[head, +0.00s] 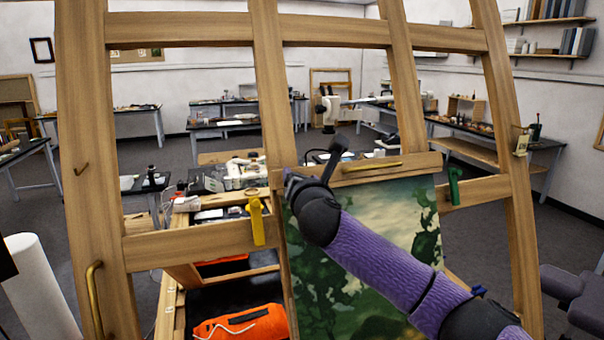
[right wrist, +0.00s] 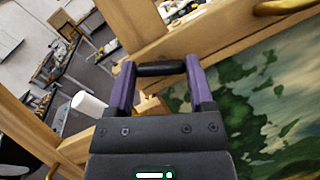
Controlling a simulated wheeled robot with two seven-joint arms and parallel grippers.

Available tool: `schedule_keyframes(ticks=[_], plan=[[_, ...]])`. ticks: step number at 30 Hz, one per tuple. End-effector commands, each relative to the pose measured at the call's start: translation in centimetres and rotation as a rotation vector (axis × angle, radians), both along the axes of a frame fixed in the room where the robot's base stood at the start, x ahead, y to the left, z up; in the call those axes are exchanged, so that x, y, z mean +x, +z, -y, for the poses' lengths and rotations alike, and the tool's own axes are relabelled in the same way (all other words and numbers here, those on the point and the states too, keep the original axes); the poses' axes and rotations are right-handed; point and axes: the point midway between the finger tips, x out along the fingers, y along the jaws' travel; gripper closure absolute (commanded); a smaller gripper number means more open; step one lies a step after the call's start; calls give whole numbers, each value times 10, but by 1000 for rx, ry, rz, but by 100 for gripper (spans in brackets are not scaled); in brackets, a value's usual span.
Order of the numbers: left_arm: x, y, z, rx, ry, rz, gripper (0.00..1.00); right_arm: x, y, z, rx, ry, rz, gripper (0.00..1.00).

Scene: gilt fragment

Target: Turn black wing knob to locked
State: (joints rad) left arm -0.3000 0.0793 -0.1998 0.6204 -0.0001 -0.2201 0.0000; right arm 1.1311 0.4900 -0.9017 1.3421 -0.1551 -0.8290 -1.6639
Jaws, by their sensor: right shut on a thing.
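The black wing knob (right wrist: 160,69) shows in the right wrist view as a dark bar spanning between the two purple fingertips of my right gripper (right wrist: 160,75). The fingers are shut on its ends, in front of the wooden easel frame. In the head view my right gripper (head: 291,183) is at the easel's middle post, by the painting's upper left corner. There my own black hand and wrist largely hide the knob, and its turn angle is hard to tell. A yellow knob (head: 257,221) hangs left of it and a green knob (head: 453,186) is at right. My left gripper is out of view.
The painting (head: 420,215) sits just behind my right arm. A brass handle (head: 371,166) is on the ledge above it, and another brass handle (head: 93,290) is at lower left. An orange bag (head: 240,325) lies below. A white roll (head: 40,290) stands at left.

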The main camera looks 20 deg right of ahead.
Motion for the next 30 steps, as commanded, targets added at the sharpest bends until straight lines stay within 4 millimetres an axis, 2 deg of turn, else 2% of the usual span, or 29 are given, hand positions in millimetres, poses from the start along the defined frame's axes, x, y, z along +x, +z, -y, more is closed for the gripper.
schedule_keyframes(ticks=[30], plan=[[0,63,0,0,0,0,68,1,5,-3,881,-395,-33,91]])
